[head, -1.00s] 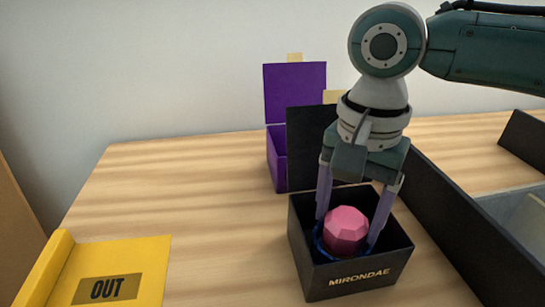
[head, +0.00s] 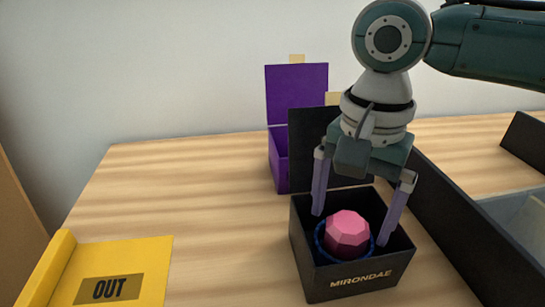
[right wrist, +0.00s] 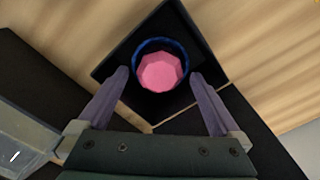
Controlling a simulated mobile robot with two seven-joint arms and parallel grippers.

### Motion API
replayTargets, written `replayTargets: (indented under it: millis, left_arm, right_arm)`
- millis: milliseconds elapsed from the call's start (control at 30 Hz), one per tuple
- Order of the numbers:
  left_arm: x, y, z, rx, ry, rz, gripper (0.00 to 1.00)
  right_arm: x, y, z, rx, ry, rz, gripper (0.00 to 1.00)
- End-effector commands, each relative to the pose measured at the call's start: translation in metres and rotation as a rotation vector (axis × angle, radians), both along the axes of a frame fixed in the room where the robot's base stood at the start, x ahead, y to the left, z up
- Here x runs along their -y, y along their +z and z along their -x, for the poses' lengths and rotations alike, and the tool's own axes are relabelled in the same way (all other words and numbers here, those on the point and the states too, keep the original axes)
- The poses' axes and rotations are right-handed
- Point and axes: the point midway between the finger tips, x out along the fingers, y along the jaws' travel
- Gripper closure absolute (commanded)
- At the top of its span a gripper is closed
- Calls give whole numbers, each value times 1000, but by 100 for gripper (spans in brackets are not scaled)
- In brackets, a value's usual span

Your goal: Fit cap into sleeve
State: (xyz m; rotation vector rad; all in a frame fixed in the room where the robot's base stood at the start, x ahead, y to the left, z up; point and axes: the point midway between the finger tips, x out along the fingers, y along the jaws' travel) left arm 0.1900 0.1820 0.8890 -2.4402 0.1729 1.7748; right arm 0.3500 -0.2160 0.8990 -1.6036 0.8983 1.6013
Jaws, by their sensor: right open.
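The pink faceted cap (head: 348,232) sits inside the blue ring-shaped sleeve (head: 322,246) in the open black MIRONDAE box (head: 330,282). In the right wrist view the cap (right wrist: 160,72) lies within the blue sleeve rim (right wrist: 160,42). How deep the cap is seated cannot be told. My right gripper (head: 352,228) is open above the box, its fingers on either side of the cap and apart from it. In the right wrist view my right gripper (right wrist: 159,80) holds nothing. My left gripper is not in view.
An open purple box (head: 296,95) stands behind the black box. A yellow OUT tray or mat (head: 150,262) lies at the front left. A long dark-walled bin (head: 450,230) stands close on the right. The wooden table is clear at left centre.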

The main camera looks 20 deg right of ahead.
Motion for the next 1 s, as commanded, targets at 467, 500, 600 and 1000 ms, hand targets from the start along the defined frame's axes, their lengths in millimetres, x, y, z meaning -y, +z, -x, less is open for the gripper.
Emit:
replayTargets:
  millis: [467,500,600,1000]
  left_arm:
    - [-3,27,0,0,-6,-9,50]
    - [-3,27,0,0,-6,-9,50]
    - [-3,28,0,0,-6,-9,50]
    - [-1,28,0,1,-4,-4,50]
  right_arm:
    - [0,102,-1,3,-1,-2,0]
    - [0,106,-1,3,-1,-2,0]
    - [-3,110,0,2,14,-5,0]
    - [-97,38,66,233,768,-152,0]
